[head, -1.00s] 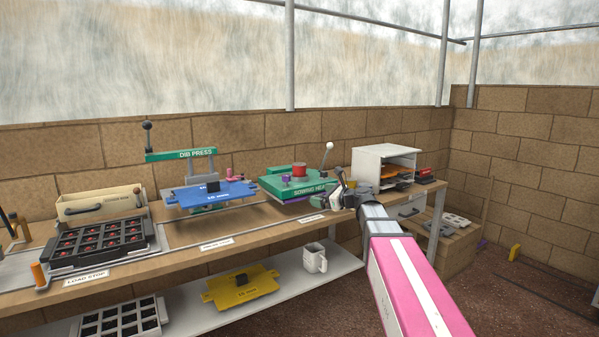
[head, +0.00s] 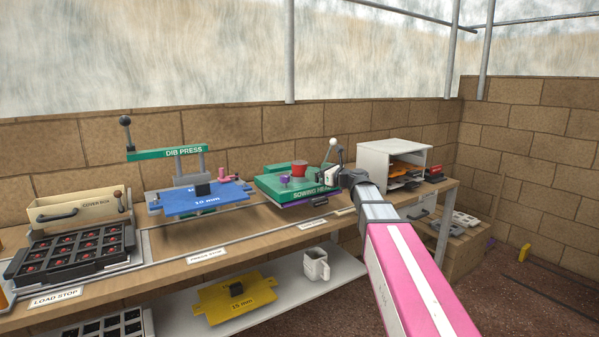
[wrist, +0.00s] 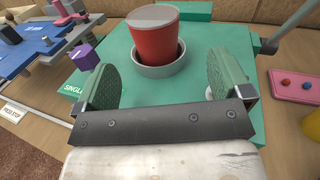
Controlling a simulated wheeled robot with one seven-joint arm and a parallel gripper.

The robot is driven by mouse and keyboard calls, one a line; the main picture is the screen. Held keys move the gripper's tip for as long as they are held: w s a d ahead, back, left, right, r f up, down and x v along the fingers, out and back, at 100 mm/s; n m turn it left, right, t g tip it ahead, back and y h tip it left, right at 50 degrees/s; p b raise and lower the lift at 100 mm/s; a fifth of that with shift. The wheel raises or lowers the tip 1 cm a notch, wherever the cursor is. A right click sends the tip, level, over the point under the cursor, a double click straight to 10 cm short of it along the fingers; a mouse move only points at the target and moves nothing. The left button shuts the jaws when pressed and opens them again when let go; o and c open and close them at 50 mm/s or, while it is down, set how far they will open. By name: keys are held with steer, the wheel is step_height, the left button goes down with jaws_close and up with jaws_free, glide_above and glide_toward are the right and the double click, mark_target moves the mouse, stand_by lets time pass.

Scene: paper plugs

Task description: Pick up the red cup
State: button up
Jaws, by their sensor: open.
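The red cup (wrist: 156,36) stands upright in a grey ring-like holder (wrist: 150,70) on the green sowing head (wrist: 120,45) in the wrist view. Its top looks grey and flat. In the head view the red cup (head: 299,169) shows on the green sowing head (head: 268,185), at the middle of the bench. My gripper (wrist: 160,88) is open and empty, with one green-padded finger on each side, short of the cup. In the head view my gripper (head: 332,179) is to the right of the cup, its fingertips small and hard to make out.
A purple block (wrist: 83,56) sits left of my gripper, and a grey lever (wrist: 288,28) rises at the right. A white shelf box (head: 390,152) stands right. A white mug (head: 316,264) is on the lower shelf.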

mark_target(302, 168)
steer(key=x, duration=0.8)
steer(key=shift+s+a, duration=0.15)
steer(key=shift+a, duration=0.05)
steer(key=c, duration=1)
